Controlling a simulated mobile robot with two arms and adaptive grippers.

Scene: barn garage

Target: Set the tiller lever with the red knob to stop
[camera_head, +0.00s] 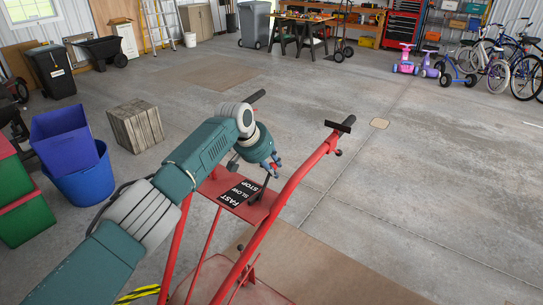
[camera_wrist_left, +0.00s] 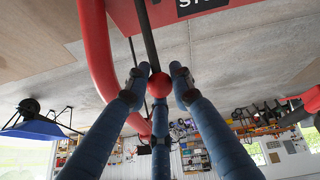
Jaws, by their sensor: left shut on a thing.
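The red tiller (camera_head: 296,190) stands in front of me, with a red panel that carries a black FAST, SLOW, STOP label (camera_head: 238,193). The tiller lever (camera_head: 264,187) is a thin dark rod at the label's right side; which word it stands at I cannot tell. My left gripper (camera_head: 272,165) is at the lever's top, above the panel. In the left wrist view its blue fingers are closed around the red knob (camera_wrist_left: 159,85) at the end of the dark lever rod (camera_wrist_left: 149,40). Part of the label (camera_wrist_left: 200,5) shows at the top edge. My right gripper is not in view.
The tiller's handlebars end in black grips (camera_head: 342,125) close to my left arm. Blue bins (camera_head: 80,165) and a wooden crate (camera_head: 136,125) stand at left. Bicycles (camera_head: 500,65) and a workbench (camera_head: 305,20) are far back. Open concrete floor lies to the right.

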